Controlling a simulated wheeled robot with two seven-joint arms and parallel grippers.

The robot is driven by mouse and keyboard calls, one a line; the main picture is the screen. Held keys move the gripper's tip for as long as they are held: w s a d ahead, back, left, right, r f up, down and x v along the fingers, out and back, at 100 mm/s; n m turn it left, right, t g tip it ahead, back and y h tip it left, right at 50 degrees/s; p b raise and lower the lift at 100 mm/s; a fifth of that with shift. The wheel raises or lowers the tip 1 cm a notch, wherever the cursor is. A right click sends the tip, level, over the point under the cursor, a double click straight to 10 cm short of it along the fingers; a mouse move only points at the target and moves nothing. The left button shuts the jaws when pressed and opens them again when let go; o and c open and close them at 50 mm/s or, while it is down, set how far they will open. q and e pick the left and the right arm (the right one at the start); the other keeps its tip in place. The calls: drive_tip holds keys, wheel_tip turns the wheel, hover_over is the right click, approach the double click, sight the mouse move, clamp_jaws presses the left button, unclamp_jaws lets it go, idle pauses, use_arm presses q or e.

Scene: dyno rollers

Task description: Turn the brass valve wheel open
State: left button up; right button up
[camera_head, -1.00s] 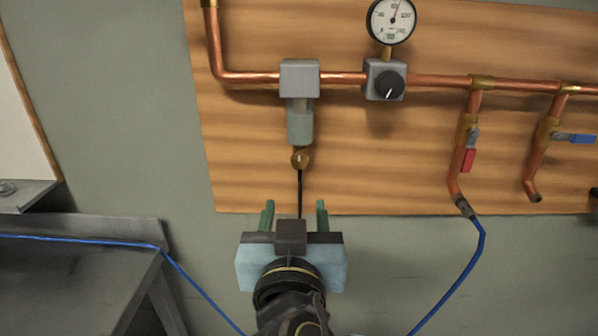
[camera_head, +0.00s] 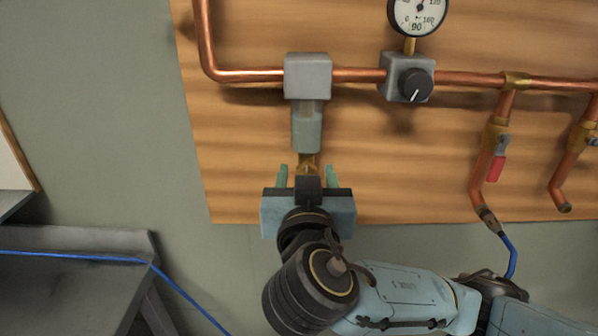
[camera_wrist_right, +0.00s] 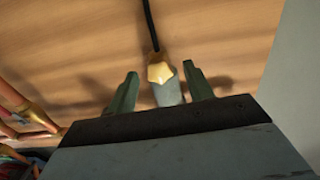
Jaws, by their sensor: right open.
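The small brass valve wheel (camera_head: 307,160) sits at the bottom of a grey-green filter bowl (camera_head: 307,128), under a grey block (camera_head: 308,76) on the copper pipe. My right gripper (camera_head: 308,172) is open just below it, with a green finger to each side in the picture. In the right wrist view the lobed brass wheel (camera_wrist_right: 160,70) appears between the two open fingertips (camera_wrist_right: 160,72), with a gap on both sides. I see no contact. A thin black tube (camera_wrist_right: 151,25) runs from the wheel in the wrist view. My left gripper is not in view.
A dial gauge (camera_head: 418,12) and a black-knobbed regulator (camera_head: 408,80) stand to the right on the wooden panel (camera_head: 245,150). A red-handled valve (camera_head: 497,160) hangs further right. A dark bench (camera_head: 75,270) with a blue hose is at lower left.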

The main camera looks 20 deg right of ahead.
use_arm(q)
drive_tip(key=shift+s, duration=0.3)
use_arm(e)
drive_tip(key=shift+c, duration=0.4)
drive_tip(key=shift+s, duration=0.1)
drive_tip(key=shift+c, duration=1.2)
drive_tip(key=c, duration=0.6)
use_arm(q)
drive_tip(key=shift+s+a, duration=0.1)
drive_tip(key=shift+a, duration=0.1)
use_arm(e)
drive_tip(key=shift+c, duration=0.2)
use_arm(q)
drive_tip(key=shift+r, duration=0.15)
